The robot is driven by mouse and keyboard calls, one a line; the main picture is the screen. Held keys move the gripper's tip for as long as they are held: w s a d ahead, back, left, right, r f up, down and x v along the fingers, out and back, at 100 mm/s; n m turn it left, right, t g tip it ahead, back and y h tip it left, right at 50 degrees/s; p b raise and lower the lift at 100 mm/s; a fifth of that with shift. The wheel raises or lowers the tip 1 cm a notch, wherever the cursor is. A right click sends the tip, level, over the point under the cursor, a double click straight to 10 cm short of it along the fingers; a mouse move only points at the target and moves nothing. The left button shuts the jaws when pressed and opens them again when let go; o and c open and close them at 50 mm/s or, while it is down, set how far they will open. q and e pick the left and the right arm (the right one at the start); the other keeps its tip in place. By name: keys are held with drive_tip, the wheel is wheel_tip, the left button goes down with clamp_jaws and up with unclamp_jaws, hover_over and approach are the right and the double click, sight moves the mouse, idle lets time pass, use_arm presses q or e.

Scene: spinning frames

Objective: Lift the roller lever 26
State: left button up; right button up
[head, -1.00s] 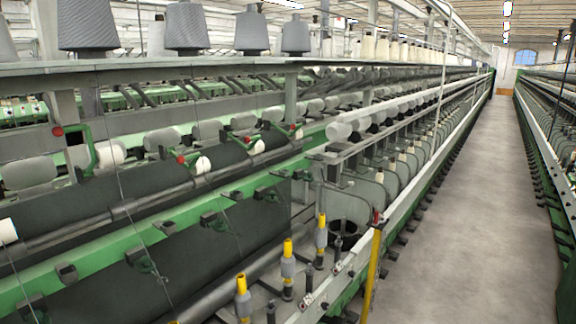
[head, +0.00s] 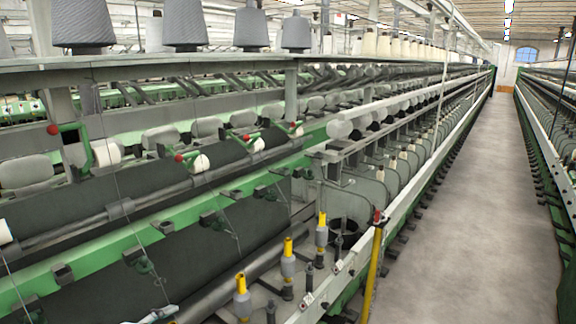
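Several green roller levers with red knobs stand along the spinning frame. The nearest lever (head: 86,143) is at the left, its arm bent over toward a red knob beside a white roll. Further along are a second lever's red knob (head: 180,158), a third's (head: 247,138) and a fourth's (head: 293,124). No numbers are readable, so I cannot tell which is 26. A small light-grey mechanical part, seemingly my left gripper (head: 152,315), shows at the bottom edge, well below the levers. Its fingers cannot be made out. My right gripper is not in view.
A green rail (head: 150,235) runs in front of dark panels. Yellow-topped grey bobbins (head: 288,262) stand on spindles at the lower middle. A yellow post (head: 372,270) stands at the frame's edge. Large grey cones (head: 186,27) sit on the upper shelf. The aisle floor (head: 455,200) is clear.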

use_arm(q)
drive_tip(key=s+d+f+n+g+y, duration=0.1)
drive_tip(key=s+d+f+n+y, duration=0.1)
drive_tip(key=s+d+f+n, duration=0.4)
drive_tip(key=s+a+f+n+g+y, duration=0.15)
drive_tip(key=s+f+n+g, duration=0.35)
drive_tip(key=s, duration=0.6)
drive_tip(key=s+a+f+n+g+y, duration=0.1)
drive_tip(key=s+f+n+g+y, duration=0.15)
drive_tip(key=s+f+n, duration=0.6)
drive_tip(key=s+f+m+g+b, duration=0.2)
drive_tip(key=s+f+b, duration=0.15)
drive_tip(key=f, duration=2.35)
drive_tip(key=s+a+f+b, duration=0.2)
drive_tip(key=s+f, duration=1.4)
drive_tip(key=f, duration=0.1)
drive_tip(key=shift+s+a+g, duration=0.2)
drive_tip(key=shift+s+g, duration=0.15)
drive_tip(key=shift+s, duration=0.05)
drive_tip(key=shift+m, duration=0.25)
